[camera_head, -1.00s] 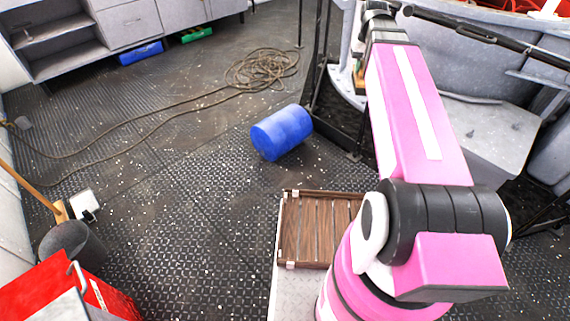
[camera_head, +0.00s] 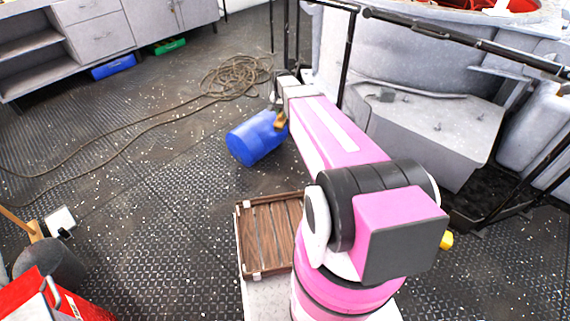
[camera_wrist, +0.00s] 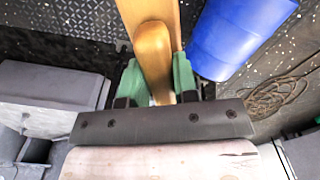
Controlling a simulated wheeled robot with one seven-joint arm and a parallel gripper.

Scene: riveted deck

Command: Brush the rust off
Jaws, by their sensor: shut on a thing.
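My gripper (camera_wrist: 157,82), with green fingers, is shut on a wooden-handled tool (camera_wrist: 152,45), which looks like the brush. The handle points up and out of the top of the wrist view, so its working end is hidden there. In the head view a small tan part of the tool (camera_head: 280,121) shows at the end of my arm, in front of or beside the blue barrel (camera_head: 255,138). The barrel lies on its side on the floor and also shows right of the tool in the wrist view (camera_wrist: 235,35). I cannot make out a clear rust patch.
A coiled rope (camera_head: 235,76) lies beyond the barrel. A wooden crate (camera_head: 270,232) sits beside my arm's base. Black railings (camera_head: 350,50) and a grey hull-like structure (camera_head: 425,125) stand right. A red box (camera_head: 55,300) and dark bucket (camera_head: 48,262) are front left. The left floor is mostly clear.

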